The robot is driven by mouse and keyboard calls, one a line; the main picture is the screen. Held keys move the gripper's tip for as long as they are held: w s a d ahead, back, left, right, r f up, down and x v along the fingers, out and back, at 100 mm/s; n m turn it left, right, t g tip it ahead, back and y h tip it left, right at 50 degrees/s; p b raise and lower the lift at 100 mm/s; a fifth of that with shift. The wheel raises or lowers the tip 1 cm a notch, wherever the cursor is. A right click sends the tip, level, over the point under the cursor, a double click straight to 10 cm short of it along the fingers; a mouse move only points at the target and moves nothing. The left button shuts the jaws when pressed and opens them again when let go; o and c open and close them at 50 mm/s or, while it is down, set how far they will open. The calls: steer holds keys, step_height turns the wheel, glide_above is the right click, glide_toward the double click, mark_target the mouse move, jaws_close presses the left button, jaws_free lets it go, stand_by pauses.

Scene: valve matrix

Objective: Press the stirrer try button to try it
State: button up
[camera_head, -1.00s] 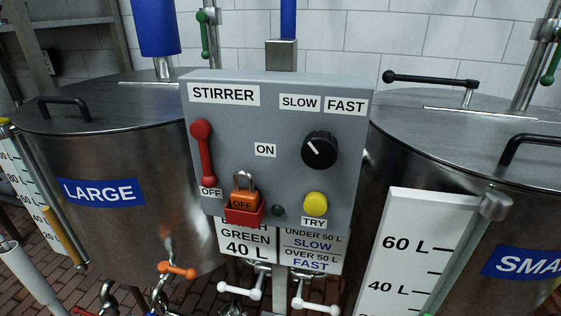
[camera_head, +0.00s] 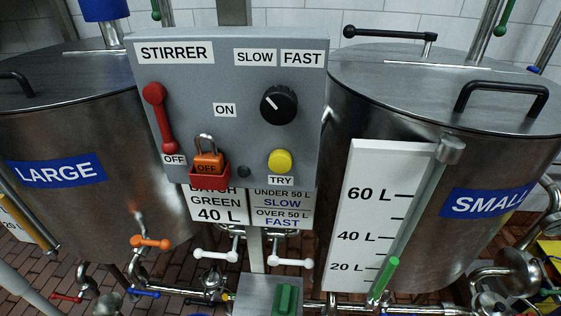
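The yellow TRY button (camera_head: 280,160) sits at the lower right of the grey STIRRER panel (camera_head: 225,110), above its TRY label. A black speed knob (camera_head: 278,105) is above it, its white mark pointing up and left toward SLOW. A red lever (camera_head: 159,118) is at the panel's left, its lower end by the OFF label. My gripper is not in view.
The LARGE steel tank (camera_head: 75,130) stands left and the SMALL tank (camera_head: 440,110) right. A white level scale (camera_head: 365,210) stands in front of the small tank. Below the panel are white valve handles (camera_head: 215,255), an orange one (camera_head: 151,242) and a green handle (camera_head: 287,298).

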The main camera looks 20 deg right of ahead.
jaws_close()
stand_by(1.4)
